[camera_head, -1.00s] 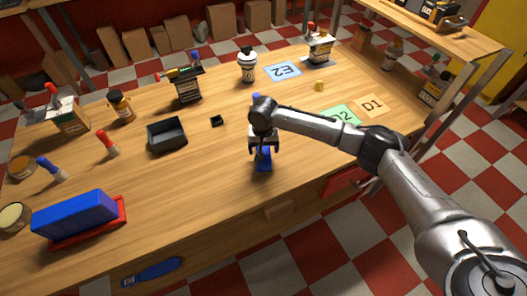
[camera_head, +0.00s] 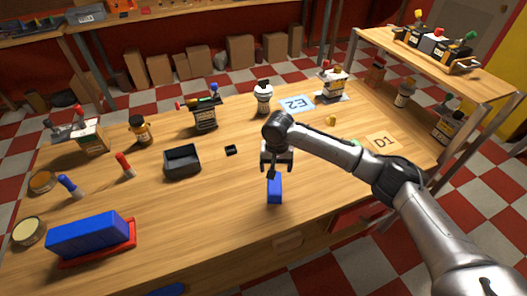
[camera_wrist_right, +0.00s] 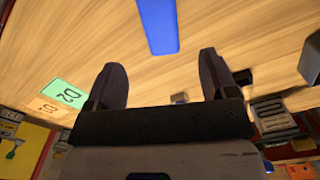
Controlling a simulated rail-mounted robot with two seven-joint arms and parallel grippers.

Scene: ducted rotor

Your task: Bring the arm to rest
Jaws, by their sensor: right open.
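My right arm reaches in from the right of the head view. Its gripper (camera_head: 276,165) points down above the table, open and empty. A blue block (camera_head: 274,190) is on the wooden table (camera_head: 225,200) just below the gripper in the picture, near the front edge. The right wrist view shows the blue block (camera_wrist_right: 160,25) beyond the open fingers (camera_wrist_right: 160,82), apart from them, with bare wood between the fingers. My left gripper is not in view.
A black tray (camera_head: 182,162) and a small black piece (camera_head: 231,150) lie left of the gripper. A long blue block (camera_head: 90,233) sits on a red base at front left. Bottles and holders line the back. The card D1 (camera_head: 382,142) lies on the right, partly beside my arm.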

